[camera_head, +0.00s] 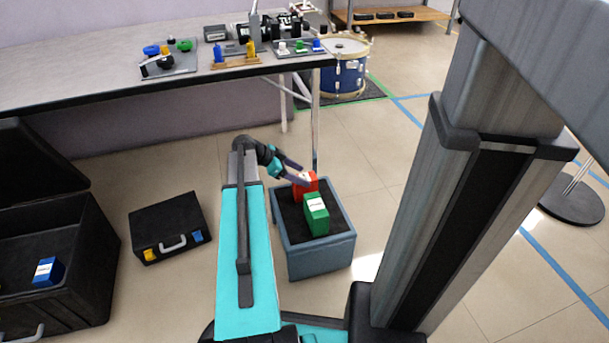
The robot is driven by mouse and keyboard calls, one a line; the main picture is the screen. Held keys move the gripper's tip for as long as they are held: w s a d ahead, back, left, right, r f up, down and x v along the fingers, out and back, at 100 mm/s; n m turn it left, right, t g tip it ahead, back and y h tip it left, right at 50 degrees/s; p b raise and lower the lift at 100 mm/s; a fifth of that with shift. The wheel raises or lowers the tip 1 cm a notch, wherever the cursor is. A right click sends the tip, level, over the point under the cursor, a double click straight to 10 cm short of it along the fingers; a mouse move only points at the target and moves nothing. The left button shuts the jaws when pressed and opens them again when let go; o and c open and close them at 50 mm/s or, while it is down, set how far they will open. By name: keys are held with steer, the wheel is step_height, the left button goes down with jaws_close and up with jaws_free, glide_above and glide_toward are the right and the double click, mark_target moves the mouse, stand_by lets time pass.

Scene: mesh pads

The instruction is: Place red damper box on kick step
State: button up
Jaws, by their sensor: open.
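The red damper box (300,184) appears to stand on the far part of the blue-grey kick step (322,261), which has a dark top. The green box in front partly hides it. My gripper (299,178) is open at the red box, its fingers reaching to the box's upper part. I cannot tell whether the fingers touch it. The contact between the red box and the step top is hidden.
A green box (316,215) with a white label stands on the step. A closed black case (170,228) lies on the floor to the left. An open black case (85,262) holds a blue box (47,271). A long table (100,84) and a blue drum (345,77) stand behind.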

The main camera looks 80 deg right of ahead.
steer(key=p+v, duration=0.3)
steer(key=v, duration=0.6)
stand_by(0.6)
